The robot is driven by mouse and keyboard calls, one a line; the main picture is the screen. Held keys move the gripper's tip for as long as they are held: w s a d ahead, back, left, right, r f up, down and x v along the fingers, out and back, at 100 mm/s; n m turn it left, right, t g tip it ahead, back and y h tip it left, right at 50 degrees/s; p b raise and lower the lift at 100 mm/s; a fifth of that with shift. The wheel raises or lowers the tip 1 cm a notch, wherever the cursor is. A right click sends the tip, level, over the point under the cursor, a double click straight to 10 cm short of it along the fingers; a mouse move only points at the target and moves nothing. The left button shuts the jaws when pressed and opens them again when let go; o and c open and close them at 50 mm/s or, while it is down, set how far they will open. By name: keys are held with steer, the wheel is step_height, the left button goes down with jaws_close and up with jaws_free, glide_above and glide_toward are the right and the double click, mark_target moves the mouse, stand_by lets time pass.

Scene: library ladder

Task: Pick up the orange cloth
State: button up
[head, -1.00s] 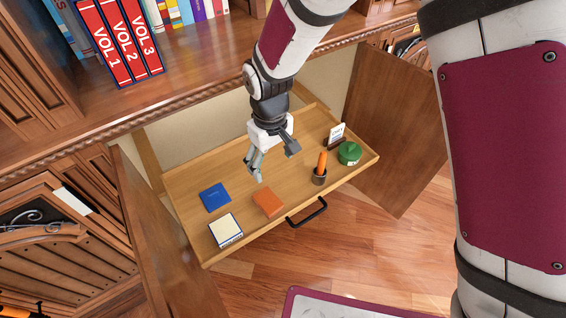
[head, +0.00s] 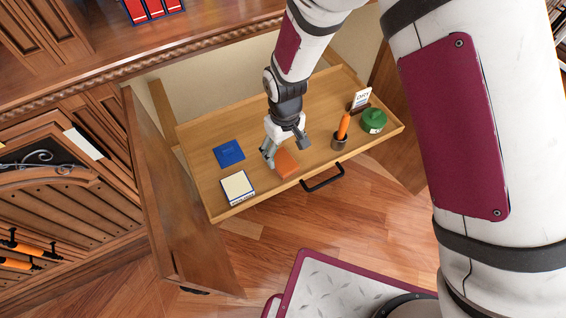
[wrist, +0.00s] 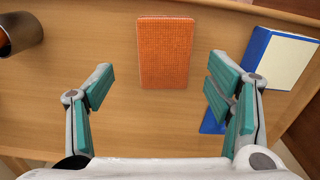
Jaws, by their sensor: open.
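The orange cloth (head: 286,164) is a small folded rectangle lying flat on the pulled-out wooden drawer tray, near its front edge. In the wrist view the cloth (wrist: 165,52) lies ahead of the fingers, roughly centred between them. My gripper (head: 287,153) is open and empty, just above and behind the cloth in the head view. In the wrist view its teal-padded fingers (wrist: 160,88) are spread wider than the cloth, one to each side. In the head view the gripper partly covers the cloth.
On the tray (head: 207,138) are a blue item (head: 229,153), a cream-topped box (head: 238,187), a dark cup with an orange handle (head: 339,143), a green tin (head: 374,120) and a small card (head: 361,98). Open cabinet doors stand left (head: 170,190) and right (head: 385,75). A black handle (head: 322,178) is in front.

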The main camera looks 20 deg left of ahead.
mark_target(283, 161)
steer(key=f, duration=0.1)
steer(key=f+b, duration=0.1)
steer(key=f, duration=0.2)
steer(key=shift+s+f+b, duration=0.3)
steer(key=c, duration=1)
steer(key=shift+c, duration=0.2)
steer(key=shift+r, duration=0.2)
steer(key=shift+r+p, duration=0.4)
steer(key=shift+r, duration=0.25)
step_height(283, 161, up, 2)
steer(key=shift+a+r+p, duration=0.1)
steer(key=shift+r+p, duration=0.15)
steer(key=shift+p, duration=0.3)
steer(key=s+d+p, duration=0.2)
steer(key=s+d, duration=0.7)
steer(key=s, duration=0.4)
steer(key=shift+s+r+p, duration=0.2)
steer(key=shift+r+p, duration=0.1)
steer(key=shift+r, duration=0.15)
